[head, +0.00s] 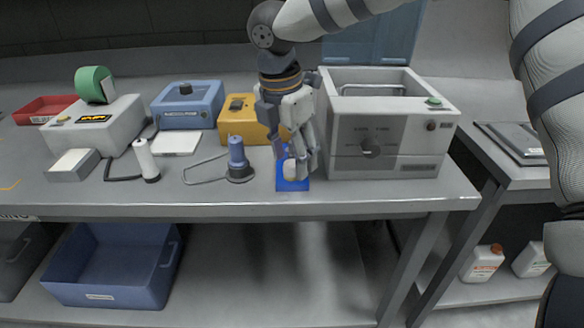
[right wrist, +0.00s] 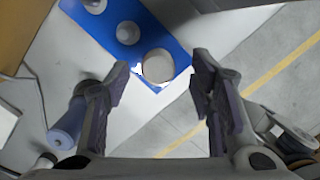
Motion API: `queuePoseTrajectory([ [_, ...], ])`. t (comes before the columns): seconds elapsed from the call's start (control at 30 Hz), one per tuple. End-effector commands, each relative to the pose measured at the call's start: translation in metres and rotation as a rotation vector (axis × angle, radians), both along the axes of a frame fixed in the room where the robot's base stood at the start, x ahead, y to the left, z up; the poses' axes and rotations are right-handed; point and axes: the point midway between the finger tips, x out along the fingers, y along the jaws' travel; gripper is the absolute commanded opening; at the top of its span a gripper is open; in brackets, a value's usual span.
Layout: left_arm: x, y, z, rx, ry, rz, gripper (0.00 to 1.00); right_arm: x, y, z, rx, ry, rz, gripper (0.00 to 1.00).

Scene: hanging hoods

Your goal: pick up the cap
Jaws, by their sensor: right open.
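A pale round piece, which looks like the cap, sits on a blue mat (head: 293,185) near the front edge of the bench. In the right wrist view the cap (right wrist: 158,66) lies at the near end of the blue mat (right wrist: 180,52), with smaller round grey pieces (right wrist: 128,32) farther along. My right gripper (head: 303,165) points down over the mat. In the wrist view its fingers (right wrist: 165,95) are spread and empty, with the cap ahead between them. In the head view the fingers partly hide the mat and cap. My left gripper is not in view.
A grey box with a knob (head: 385,145) stands close right of the gripper. A yellow box (head: 243,120) is behind it. The bench's front edge (head: 250,210) is close.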

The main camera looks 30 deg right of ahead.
Motion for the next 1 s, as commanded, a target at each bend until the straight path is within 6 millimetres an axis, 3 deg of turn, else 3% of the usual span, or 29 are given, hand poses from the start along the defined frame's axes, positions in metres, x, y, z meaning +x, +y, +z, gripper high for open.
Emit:
queuePoseTrajectory([
  [0.1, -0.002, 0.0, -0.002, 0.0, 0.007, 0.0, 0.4, 0.0, -0.001, -0.013, 0.001, 0.006, 0.001, 0.5],
  [0.3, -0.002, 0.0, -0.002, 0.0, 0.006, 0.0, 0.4, 0.0, -0.001, -0.012, 0.0, 0.002, 0.001, 0.48],
  [0.47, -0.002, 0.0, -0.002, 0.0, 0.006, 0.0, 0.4, 0.0, -0.001, -0.012, 0.0, 0.002, 0.001, 0.13],
  [0.83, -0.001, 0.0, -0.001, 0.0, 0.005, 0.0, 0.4, 0.001, -0.001, -0.011, 0.0, 0.002, 0.001, 0.13],
  [1.0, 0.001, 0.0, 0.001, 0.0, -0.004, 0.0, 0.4, 0.001, -0.001, 0.011, 0.0, -0.005, 0.001, 0.13],
])
